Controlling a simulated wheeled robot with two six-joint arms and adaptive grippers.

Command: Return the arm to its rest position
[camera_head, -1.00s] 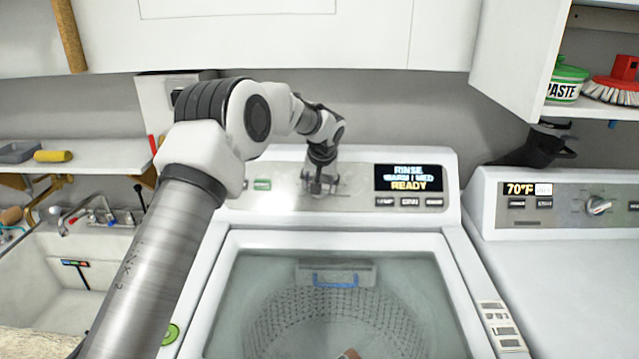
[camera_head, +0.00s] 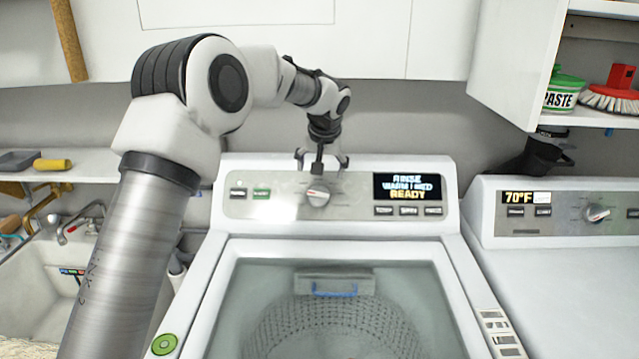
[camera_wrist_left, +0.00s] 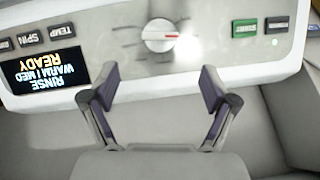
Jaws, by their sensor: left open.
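My left arm comes in from the left in the head view, bent at the elbow. Its left gripper (camera_head: 321,161) is at the top edge of the washer's control panel (camera_head: 275,208), above the round white dial (camera_head: 318,194). In the left wrist view the two fingers of the gripper (camera_wrist_left: 162,88) are spread apart with nothing between them. The dial (camera_wrist_left: 159,35) shows there beyond the fingertips, apart from them, with a red mark on it. The display (camera_head: 407,187) reads "RINSE WARM | MED READY". My right gripper does not show.
The washer's lid (camera_head: 340,250) has a clear window over the drum. A dryer (camera_head: 570,270) stands to the right, a sink (camera_head: 40,270) to the left. White cabinets (camera_head: 440,40) hang above. A shelf at upper right holds a paste tub (camera_head: 563,92) and a red brush (camera_head: 612,92).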

